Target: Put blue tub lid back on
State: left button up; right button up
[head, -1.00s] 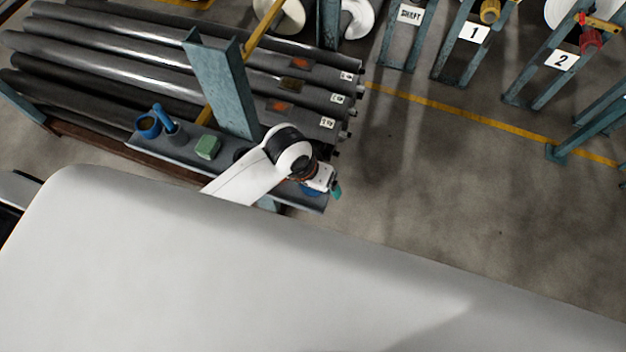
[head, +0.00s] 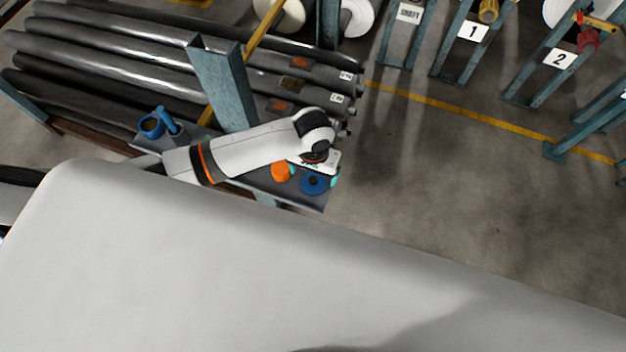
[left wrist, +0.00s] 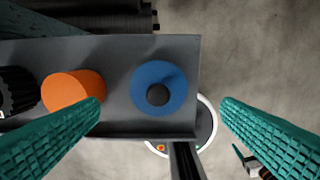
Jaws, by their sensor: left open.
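A blue disc with a dark round knob, which looks like the lid (head: 314,184), lies flat near the right end of the grey shelf. It also shows in the left wrist view (left wrist: 159,75). A blue open container, which looks like the tub (head: 150,128), stands at the shelf's left end, its inside dark. My left gripper (left wrist: 161,104) is open and empty above the shelf's right end. In the left wrist view the lid appears between its teal fingers, apart from both. In the head view the wrist (head: 322,158) is just behind the lid. My right gripper is not seen.
An orange cylinder (head: 281,171) stands just left of the lid; a dark ribbed round object (left wrist: 18,92) is beyond it. A blue upright piece (head: 168,120) is beside the tub. A teal post (head: 224,85) and grey rolls (head: 150,55) lie behind the shelf (left wrist: 118,118).

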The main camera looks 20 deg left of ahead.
aim_at(313, 179)
pick_arm(q)
jog(key=f, duration=0.2)
jog(key=f+p, duration=0.1)
jog(key=f, duration=0.2)
jog(key=shift+w+a, duration=0.1)
jog(key=shift+w, duration=0.1)
jog(key=c, duration=1.1)
